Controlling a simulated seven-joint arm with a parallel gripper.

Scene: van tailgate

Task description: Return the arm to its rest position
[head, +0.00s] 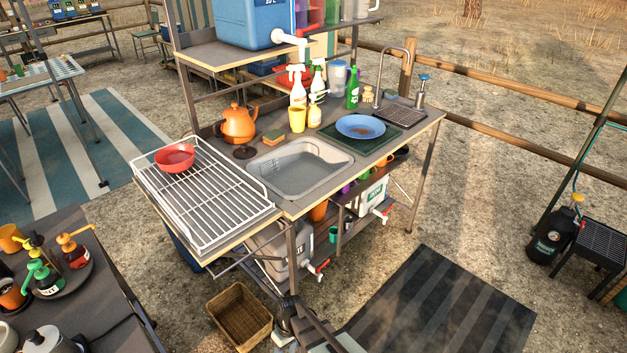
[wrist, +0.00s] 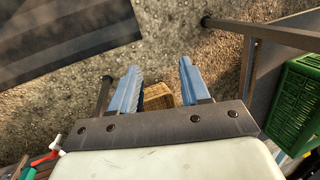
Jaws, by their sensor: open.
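My gripper (wrist: 159,72) shows in the wrist view with its two blue ridged fingers apart and nothing between them. It hangs above gravelly ground, and a woven basket (wrist: 158,95) shows below and behind the fingers. In the head view part of my arm shows at the bottom centre, below the front edge of the sink table; I cannot make out the fingers there. The same basket (head: 240,315) stands on the ground to the left of the arm in that view.
The sink table (head: 345,180) carries a wire rack (head: 205,205) with a red bowl (head: 175,158), a basin (head: 297,172) and a blue plate (head: 360,126). A dark striped mat (head: 440,305) lies clear at right. A green crate (wrist: 297,105) and table legs flank the gripper.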

